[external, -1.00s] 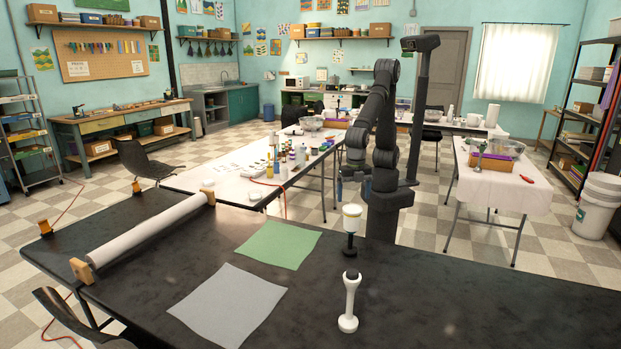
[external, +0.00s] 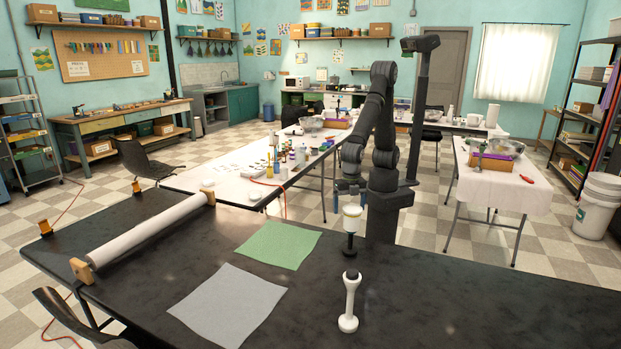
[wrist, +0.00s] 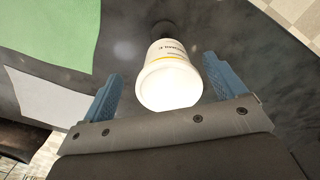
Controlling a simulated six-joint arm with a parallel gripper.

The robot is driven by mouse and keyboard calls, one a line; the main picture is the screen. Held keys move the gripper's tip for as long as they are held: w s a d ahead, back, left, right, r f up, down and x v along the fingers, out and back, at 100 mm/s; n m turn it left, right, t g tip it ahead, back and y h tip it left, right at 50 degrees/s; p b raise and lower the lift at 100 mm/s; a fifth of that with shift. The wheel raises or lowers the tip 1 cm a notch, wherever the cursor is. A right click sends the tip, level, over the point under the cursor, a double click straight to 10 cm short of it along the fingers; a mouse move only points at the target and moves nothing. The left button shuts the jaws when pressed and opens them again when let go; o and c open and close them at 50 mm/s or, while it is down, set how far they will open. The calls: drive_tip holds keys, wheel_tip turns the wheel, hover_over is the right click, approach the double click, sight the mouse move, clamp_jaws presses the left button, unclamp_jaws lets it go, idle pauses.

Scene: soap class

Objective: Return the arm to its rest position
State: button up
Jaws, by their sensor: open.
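My gripper (external: 350,187) is low over the black table in the external view, just above and behind a white bottle (external: 352,218) with a yellow band and a dark lower end. In the wrist view my gripper (wrist: 160,92) shows two blue fingers spread apart. The white bottle (wrist: 168,85) appears between and beyond them, with a gap on the left side; whether the right finger touches it I cannot tell. The bottle stands on its dark end on the table. My arm is bent, with its forearm reaching down from the raised elbow.
A green sheet (external: 279,245) and a grey sheet (external: 228,306) lie to the left, and a white roll (external: 150,230) beyond. The table's right side is clear.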

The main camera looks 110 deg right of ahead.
drive_tip(key=w+d+r, duration=0.2)
drive_tip(key=d+r, duration=0.4)
drive_tip(key=d, duration=0.3)
drive_tip(key=w+a+f, duration=0.1)
drive_tip(key=a+f, duration=0.2)
drive_tip(key=a, duration=0.3)
drive_tip(key=shift+a, duration=0.4)
drive_tip(key=s+d+r, duration=0.1)
drive_tip(key=d+r, duration=0.1)
drive_tip(key=d, duration=0.4)
drive_tip(key=a+f, duration=0.2)
drive_tip(key=a, duration=0.1)
drive_tip(key=s+a+f, duration=0.1)
drive_tip(key=a+f, duration=0.1)
drive_tip(key=a, duration=0.1)
drive_tip(key=s+a+f, duration=0.1)
drive_tip(key=a+f, duration=0.1)
drive_tip(key=a, duration=0.2)
drive_tip(key=shift+s+f, duration=0.1)
drive_tip(key=shift+s, duration=0.05)
drive_tip(key=shift+d, duration=0.1)
